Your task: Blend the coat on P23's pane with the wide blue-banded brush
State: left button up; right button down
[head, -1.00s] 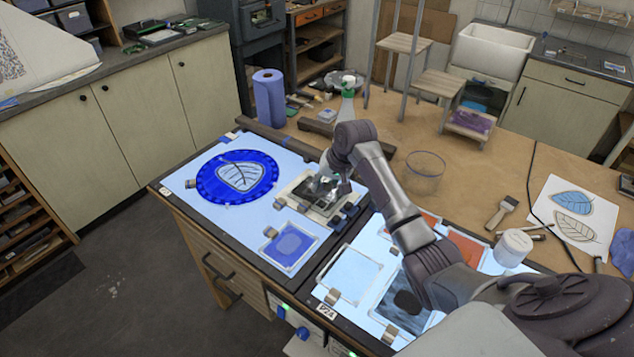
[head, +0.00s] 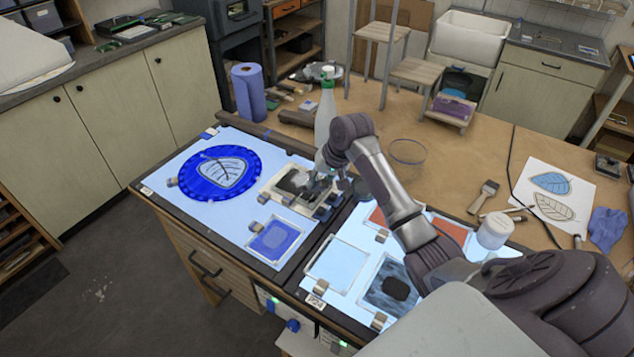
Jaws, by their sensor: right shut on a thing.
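My right gripper (head: 320,184) is low over the right part of a dark-painted pane (head: 282,187) on the left light table. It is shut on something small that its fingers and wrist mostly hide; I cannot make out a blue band. Several small dark items (head: 326,206) lie by that pane's right edge. The left table also bears a round blue pane with a leaf (head: 206,185) and a small blue-coated pane (head: 274,240). Its corner label (head: 147,190) is too small to read, so I cannot tell which pane is P23's. My left gripper is out of view.
A white bottle with a green cap (head: 324,110) stands just behind my right gripper. A glass bowl (head: 407,158), a brush (head: 485,196) and a white jar (head: 495,230) are to the right. The right light table, labelled P24 (head: 316,302), holds several panes.

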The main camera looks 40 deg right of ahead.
jog(key=shift+d+r, duration=0.15)
jog(key=shift+r, duration=0.15)
jog(key=d, duration=0.1)
jog(key=w+d, duration=0.1)
jog(key=d, duration=0.2)
jog(key=shift+w+d, duration=0.2)
jog(key=shift+w, duration=0.2)
jog(key=shift+f, duration=0.5)
dwell(0.7)
jog(key=shift+w+a, duration=0.1)
jog(key=w+a+b, duration=0.3)
jog(key=w+a, duration=0.1)
jog(key=w, duration=0.7)
jog(key=shift+a, duration=0.3)
dwell(0.9)
